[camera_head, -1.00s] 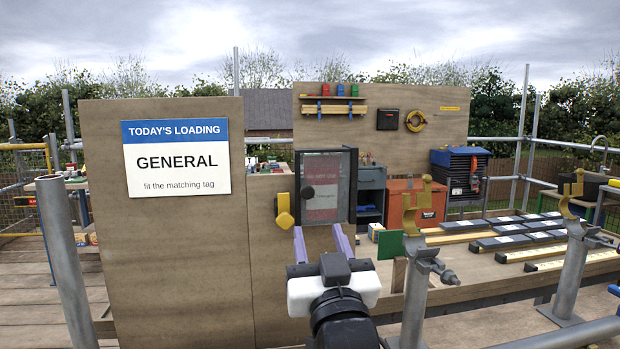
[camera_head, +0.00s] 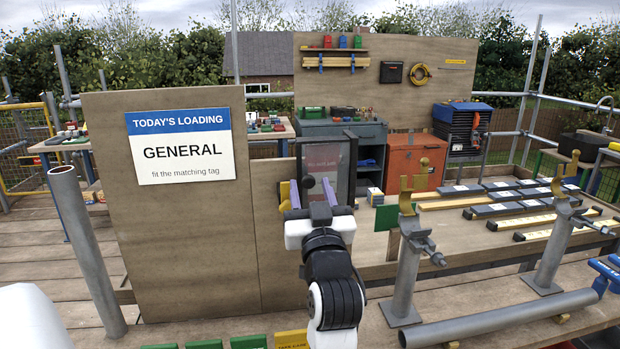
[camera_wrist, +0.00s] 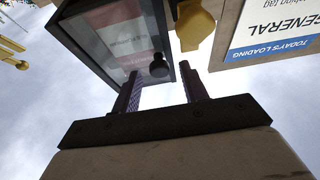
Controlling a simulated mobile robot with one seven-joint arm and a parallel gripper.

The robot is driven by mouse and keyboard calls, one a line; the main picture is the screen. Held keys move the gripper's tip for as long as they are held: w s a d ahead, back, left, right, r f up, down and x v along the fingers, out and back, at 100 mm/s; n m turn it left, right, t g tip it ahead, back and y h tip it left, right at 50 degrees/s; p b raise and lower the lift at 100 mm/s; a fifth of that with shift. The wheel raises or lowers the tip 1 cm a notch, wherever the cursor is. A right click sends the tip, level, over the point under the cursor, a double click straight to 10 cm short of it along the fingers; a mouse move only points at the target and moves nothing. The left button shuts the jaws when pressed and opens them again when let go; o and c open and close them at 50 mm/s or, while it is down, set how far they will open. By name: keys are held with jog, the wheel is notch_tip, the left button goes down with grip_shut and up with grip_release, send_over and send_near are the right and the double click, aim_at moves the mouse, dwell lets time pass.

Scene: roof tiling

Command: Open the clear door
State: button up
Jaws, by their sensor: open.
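The clear door (camera_head: 340,160) is a see-through pane in a dark frame, mounted at the right end of the plywood board. It looks shut, with a red and white sign behind it. Its round black knob (camera_head: 308,181) is on the left side. My gripper (camera_head: 311,190) is open, its two purple fingers pointing at the door around knob height. In the wrist view the door (camera_wrist: 100,42) is overhead, and its knob (camera_wrist: 158,66) appears between the fingertips of my gripper (camera_wrist: 159,72). I cannot tell whether the fingers reach around the knob.
A white "GENERAL" sign (camera_head: 181,146) is further left. Metal posts with yellow hooks (camera_head: 413,190) stand to the right. Coloured tags (camera_head: 249,342) lie in front.

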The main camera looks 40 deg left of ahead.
jog(key=shift+w+a+r, duration=0.3)
jog(key=shift+w+a, duration=0.1)
jog(key=shift+a, duration=0.1)
grip_shut()
